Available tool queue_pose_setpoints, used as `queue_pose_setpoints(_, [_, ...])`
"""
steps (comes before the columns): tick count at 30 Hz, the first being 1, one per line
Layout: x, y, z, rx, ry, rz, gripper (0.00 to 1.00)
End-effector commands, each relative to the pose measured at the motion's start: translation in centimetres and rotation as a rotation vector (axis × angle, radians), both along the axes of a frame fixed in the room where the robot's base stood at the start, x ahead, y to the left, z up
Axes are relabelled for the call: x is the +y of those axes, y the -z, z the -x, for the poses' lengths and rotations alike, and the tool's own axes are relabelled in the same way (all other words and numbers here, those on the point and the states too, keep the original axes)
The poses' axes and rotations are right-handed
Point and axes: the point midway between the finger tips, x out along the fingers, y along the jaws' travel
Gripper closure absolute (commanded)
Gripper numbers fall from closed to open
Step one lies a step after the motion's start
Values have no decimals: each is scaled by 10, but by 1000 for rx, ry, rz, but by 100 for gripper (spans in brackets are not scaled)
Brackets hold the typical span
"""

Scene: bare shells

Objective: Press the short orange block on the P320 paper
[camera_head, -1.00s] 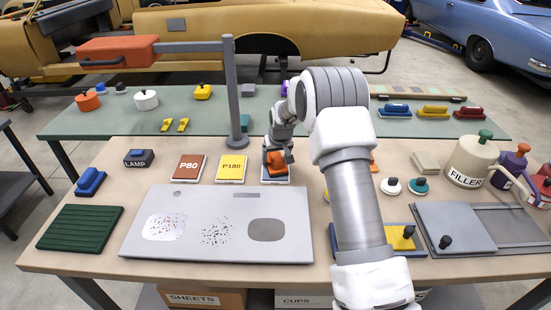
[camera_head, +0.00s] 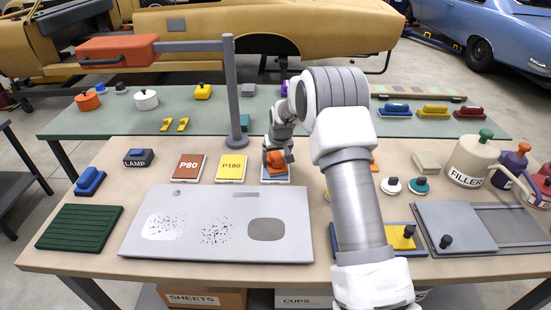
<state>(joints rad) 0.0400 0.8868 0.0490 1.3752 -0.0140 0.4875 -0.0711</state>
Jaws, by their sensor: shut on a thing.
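My gripper (camera_head: 277,158) is shut on an orange block (camera_head: 275,161) behind the panel, just right of the P180 paper. The block is over a white-edged paper stack (camera_head: 276,180), whose label is hidden by the block and gripper, so I cannot read P320 on it. The block appears low on the stack; whether it touches is hard to tell. The P180 paper (camera_head: 231,168) is yellow and the P80 paper (camera_head: 189,167) is brown-orange; both lie flat to the left.
A grey panel (camera_head: 215,245) with speckled patches lies in front. A grey post (camera_head: 232,90) with an orange lamp arm stands behind the papers. A blue block (camera_head: 90,181) and dark green ribbed mat (camera_head: 78,228) are left. A FILLER can (camera_head: 471,162) stands right.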

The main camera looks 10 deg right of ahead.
Motion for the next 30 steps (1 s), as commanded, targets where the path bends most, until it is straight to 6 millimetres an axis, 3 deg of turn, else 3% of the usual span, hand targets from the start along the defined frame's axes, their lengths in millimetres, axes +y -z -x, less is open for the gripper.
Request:
queue_pose_setpoints(17, [0,1,1,4,0,0,73])
queue_pose_setpoints(30, [0,-34,0,0,0,0,73])
